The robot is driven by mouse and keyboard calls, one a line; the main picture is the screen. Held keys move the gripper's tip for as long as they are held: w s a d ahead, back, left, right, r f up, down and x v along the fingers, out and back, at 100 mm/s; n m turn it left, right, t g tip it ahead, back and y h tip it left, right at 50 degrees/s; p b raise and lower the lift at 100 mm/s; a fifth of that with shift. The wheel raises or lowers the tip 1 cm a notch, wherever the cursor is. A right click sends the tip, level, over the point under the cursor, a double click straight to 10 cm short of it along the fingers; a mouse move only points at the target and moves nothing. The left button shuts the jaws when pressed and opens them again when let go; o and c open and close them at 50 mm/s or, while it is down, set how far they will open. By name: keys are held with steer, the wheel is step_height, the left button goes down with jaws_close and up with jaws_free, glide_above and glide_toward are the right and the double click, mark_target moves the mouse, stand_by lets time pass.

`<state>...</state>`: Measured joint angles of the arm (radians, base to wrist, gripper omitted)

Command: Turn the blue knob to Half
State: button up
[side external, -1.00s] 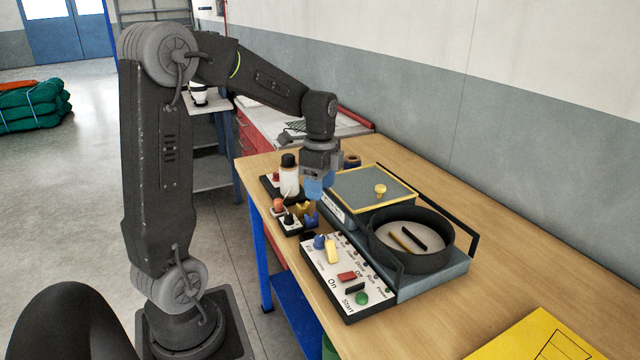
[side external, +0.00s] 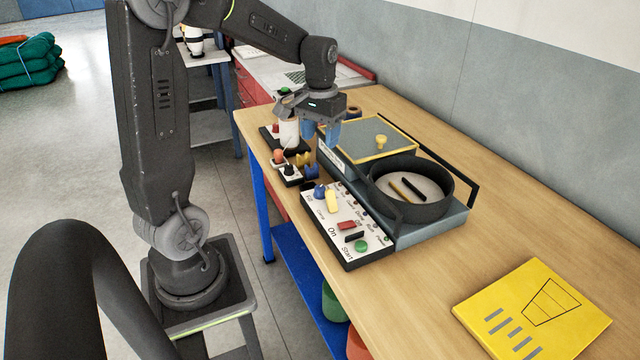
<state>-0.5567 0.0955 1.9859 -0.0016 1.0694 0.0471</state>
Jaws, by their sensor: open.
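The blue knob (side external: 319,190) sits at the far left corner of the white-faced control panel (side external: 330,228) on the wooden bench. Small print lies near it, too small to read, so I cannot tell its setting. My gripper (side external: 320,131) is open, with two blue fingertips pointing down and a gap between them. It hangs above and beyond the panel, near the white bottle, apart from the knob and holding nothing.
A round black-walled pan (side external: 424,211) is to the right. A yellow folder (side external: 532,309) lies on otherwise clear bench at front right.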

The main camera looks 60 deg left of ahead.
mark_target(320, 187)
step_height(320, 187, down, 14)
steer(key=n, duration=0.9)
steer(key=shift+r, duration=0.1)
steer(key=shift+c, duration=0.2)
